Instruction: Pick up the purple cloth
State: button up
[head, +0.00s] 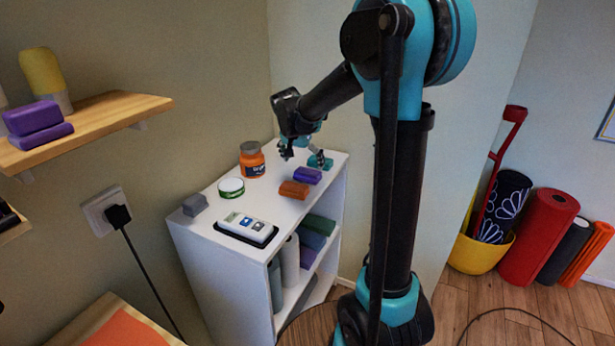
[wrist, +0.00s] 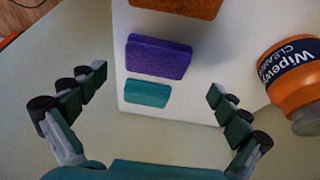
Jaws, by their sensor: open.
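The purple cloth (head: 307,175) is a small folded block on top of the white cabinet (head: 205,222). It lies between an orange-brown cloth (head: 294,190) and a teal cloth. In the wrist view the purple cloth (wrist: 158,57) lies beyond the teal cloth (wrist: 148,92), with a narrow gap between them. My gripper (head: 303,156) is open and empty above the back of the cabinet top. In the wrist view its fingers are spread wide to either side, with the teal cloth between them and the purple cloth slightly farther ahead. Nothing touches the purple cloth.
An orange Wipewell tub (head: 252,162) stands left of the gripper; it is close to the right finger in the wrist view (wrist: 294,78). A green-rimmed round tin (head: 231,188), a grey block (head: 194,205) and a white device on a black tray (head: 247,227) also occupy the top.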

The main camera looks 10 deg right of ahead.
aim_at(307, 172)
jog(key=shift+x, duration=2.7)
jog(key=shift+s+d, duration=0.15)
jog(key=c, duration=1.1)
jog(key=shift+r, duration=0.1)
notch_tip(307, 172, up, 20)
